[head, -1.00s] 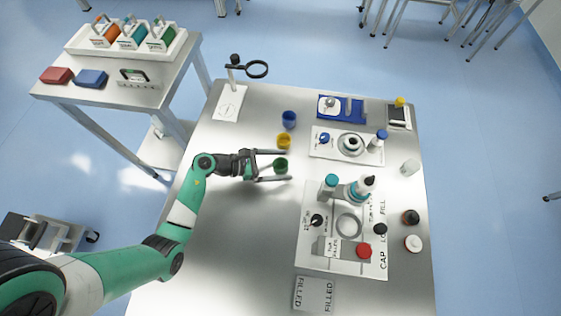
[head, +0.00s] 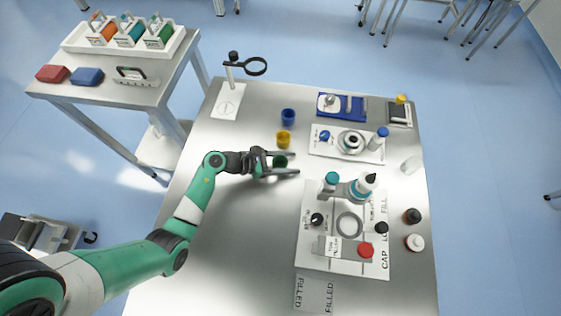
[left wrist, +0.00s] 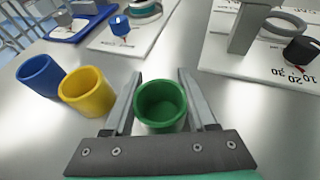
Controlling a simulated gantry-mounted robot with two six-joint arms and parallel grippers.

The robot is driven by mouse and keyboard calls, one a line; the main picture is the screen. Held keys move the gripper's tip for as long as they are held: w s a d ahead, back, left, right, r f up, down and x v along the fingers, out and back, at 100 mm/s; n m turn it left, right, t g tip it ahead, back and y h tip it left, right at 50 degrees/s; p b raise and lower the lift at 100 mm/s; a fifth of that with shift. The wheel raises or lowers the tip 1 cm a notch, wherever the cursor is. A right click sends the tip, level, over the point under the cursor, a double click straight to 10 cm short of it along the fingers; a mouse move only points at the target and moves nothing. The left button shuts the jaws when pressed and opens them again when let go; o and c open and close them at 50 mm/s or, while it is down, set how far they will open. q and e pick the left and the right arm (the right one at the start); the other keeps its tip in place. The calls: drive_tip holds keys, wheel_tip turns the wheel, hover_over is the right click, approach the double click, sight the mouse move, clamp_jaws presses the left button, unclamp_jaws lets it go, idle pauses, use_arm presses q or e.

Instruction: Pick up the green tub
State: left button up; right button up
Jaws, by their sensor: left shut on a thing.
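The green tub (left wrist: 161,104) is an open-topped round cup between the two fingers of my left gripper (left wrist: 160,92) in the left wrist view. The fingers are shut on its sides. In the head view the tub (head: 281,161) shows as a small green round shape, partly covered by my left gripper (head: 285,163). I cannot tell whether its base touches the table. My right gripper is in neither view.
A yellow tub (head: 284,139) and a blue tub (head: 288,117) stand just behind the green one. A white mat (head: 310,255) with a stand, bottles and caps lies to the right. The front-left steel table (head: 225,245) is clear.

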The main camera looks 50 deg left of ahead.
use_arm(q)
drive_tip(key=r+p, duration=0.2)
drive_tip(key=r, duration=0.1)
drive_tip(key=r+p, duration=0.1)
drive_tip(key=shift+s+d+r, duration=0.2)
drive_tip(key=shift+s+r, duration=0.1)
drive_tip(key=shift+r, duration=0.05)
drive_tip(key=s+d+r+p, duration=0.6)
drive_tip(key=s+d+r, duration=0.1)
drive_tip(key=s, duration=0.4)
drive_tip(key=shift+r, duration=0.65)
drive_tip(key=shift+s+d, duration=0.1)
